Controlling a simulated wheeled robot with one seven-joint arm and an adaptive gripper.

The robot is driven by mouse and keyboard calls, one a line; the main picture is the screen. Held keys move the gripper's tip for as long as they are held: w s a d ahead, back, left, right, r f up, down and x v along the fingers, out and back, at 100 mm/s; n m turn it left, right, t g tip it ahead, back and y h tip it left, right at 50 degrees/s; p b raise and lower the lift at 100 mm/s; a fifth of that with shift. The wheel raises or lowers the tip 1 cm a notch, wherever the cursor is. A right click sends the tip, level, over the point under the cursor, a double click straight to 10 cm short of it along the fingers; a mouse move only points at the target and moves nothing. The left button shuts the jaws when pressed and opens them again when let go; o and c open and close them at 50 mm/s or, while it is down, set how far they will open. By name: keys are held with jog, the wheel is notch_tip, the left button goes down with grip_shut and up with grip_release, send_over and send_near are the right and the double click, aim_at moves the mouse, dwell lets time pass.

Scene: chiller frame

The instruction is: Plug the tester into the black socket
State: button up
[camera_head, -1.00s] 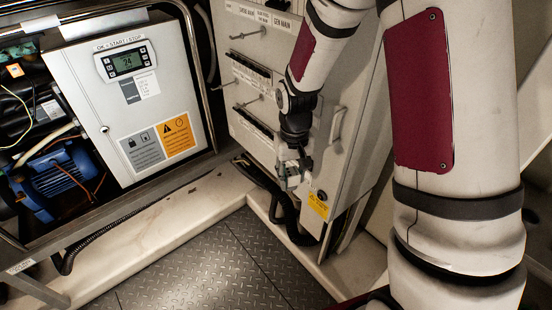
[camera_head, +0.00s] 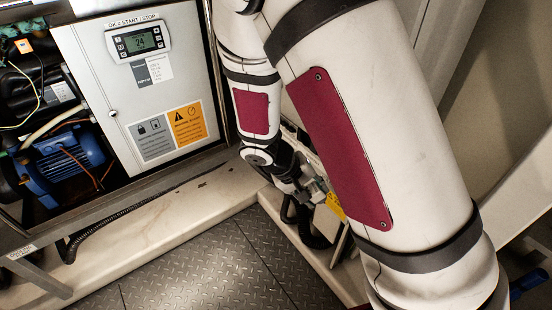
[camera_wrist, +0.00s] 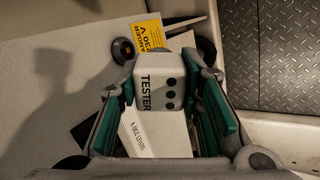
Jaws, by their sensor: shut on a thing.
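A round black socket (camera_wrist: 123,50) shows on the pale panel just beyond the tester, up and to the left, beside a yellow DANGER 230 V label (camera_wrist: 149,33). The tester looks apart from this socket; its far side is hidden. In the head view my gripper (camera_head: 316,189) is low by the cabinet, close to the yellow label (camera_head: 336,205); the tester is hard to make out there.
A second dark round shape (camera_wrist: 206,48) lies right of the tester, partly hidden. Black hoses (camera_head: 300,222) run below my gripper. A control box (camera_head: 145,100) with a display and a blue motor (camera_head: 65,160) stand left. The chequer-plate floor (camera_head: 215,265) is clear.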

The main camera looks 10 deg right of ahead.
aim_at(311, 187)
jog(key=w+h+b, duration=0.1)
jog(key=w+f+h, duration=0.1)
jog(key=h, duration=0.1)
jog(key=w+h+b, duration=0.1)
jog(key=shift+d+f+t+b, duration=0.25)
jog(key=shift+f+t+b, duration=0.05)
jog(key=shift+f+b, duration=0.05)
jog(key=w+a+r+n+t+h+b, duration=0.3)
jog(key=w+a+r+t+h+b, duration=0.2)
jog(key=w, duration=0.4)
jog(key=shift+w+a+n+t+h+b, duration=0.15)
jog(key=shift+a+n+t+h+b, duration=0.3)
jog(key=shift+a, duration=0.65)
jog(key=shift+d, duration=0.1)
jog(key=shift+x, duration=2.8)
jog(key=shift+w+d+r, duration=0.1)
jog(key=shift+w+d, duration=0.05)
jog(key=shift+d, duration=0.35)
jog(key=o, duration=1.1)
jog(key=shift+o, duration=0.2)
